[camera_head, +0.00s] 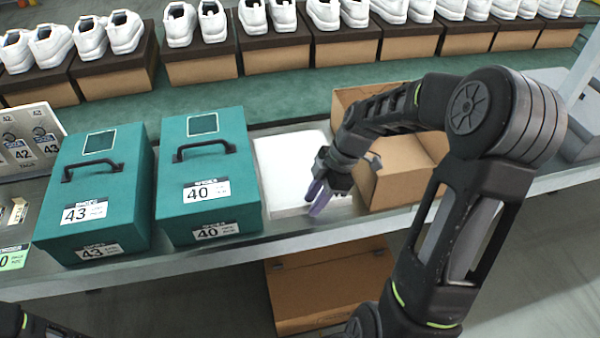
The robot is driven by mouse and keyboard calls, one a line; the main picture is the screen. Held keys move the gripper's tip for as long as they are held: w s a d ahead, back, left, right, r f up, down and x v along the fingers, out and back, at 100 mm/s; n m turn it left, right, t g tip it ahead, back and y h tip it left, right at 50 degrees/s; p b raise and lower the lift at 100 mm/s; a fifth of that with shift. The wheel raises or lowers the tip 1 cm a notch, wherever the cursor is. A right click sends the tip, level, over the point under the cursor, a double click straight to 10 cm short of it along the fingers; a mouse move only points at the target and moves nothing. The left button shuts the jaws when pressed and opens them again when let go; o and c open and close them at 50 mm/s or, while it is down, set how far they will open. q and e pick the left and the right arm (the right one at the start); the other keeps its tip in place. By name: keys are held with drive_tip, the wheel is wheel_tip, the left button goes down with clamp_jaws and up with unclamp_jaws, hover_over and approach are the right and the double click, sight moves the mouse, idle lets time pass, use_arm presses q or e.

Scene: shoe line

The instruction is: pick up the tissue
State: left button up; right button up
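The tissue (281,165) looks like a flat white stack of sheets lying on the work surface, between the green box marked 40 and the open cardboard box. My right gripper (317,202), with purple fingertips, points down over the right front part of the tissue and hides some of it. The two fingers look close together, and I cannot tell whether they touch the tissue or hold a sheet. My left gripper is out of view; only a dark part of my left arm shows in the bottom left corner.
Green boxes marked 43 (112,179) and 40 (231,150) stand left of the tissue. An open cardboard box (404,178) stands close on its right, behind my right arm. White shoes on boxes line the back. Another cardboard box (300,301) sits below the table edge.

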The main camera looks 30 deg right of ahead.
clamp_jaws()
idle(0.4)
idle(0.4)
wheel_tip(320, 180, up, 18)
idle(0.5)
drive_tip(key=shift+r, duration=0.1)
idle(0.4)
